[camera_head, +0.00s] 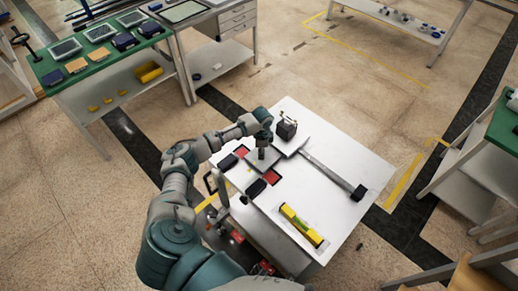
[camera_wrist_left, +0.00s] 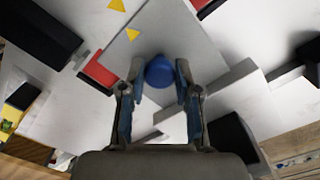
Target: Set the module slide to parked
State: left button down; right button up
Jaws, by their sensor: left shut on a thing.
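The module slide looks like a grey plate (camera_head: 246,177) on the white table, between two red patches (camera_head: 271,177) and black blocks (camera_head: 257,188). In the left wrist view the plate (camera_wrist_left: 150,38) bears yellow triangles and a round blue knob (camera_wrist_left: 159,71). My left gripper (camera_head: 262,157) is over the plate, pointing down. In the wrist view its fingers (camera_wrist_left: 155,92) stand on both sides of the knob and are shut on it. The gripper hides part of the plate in the head view. My right gripper is not in view.
On the white table (camera_head: 335,150), a grey rail (camera_head: 328,172) with a black end runs to the right, beside a dark block (camera_head: 287,128). A yellow level (camera_head: 301,225) lies near the front. A green-topped bench (camera_head: 95,62) with trays stands back left.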

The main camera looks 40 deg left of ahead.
pick_arm(q)
jog(key=c, duration=0.9)
grip_release()
jog(key=shift+w+r, duration=0.2)
jog(key=shift+w, duration=0.05)
jog(key=shift+o, duration=0.4)
jog(key=shift+a+f, duration=0.1)
jog(key=shift+s, duration=0.1)
notch_tip(320, 180, up, 12)
jog(key=shift+f, duration=0.15)
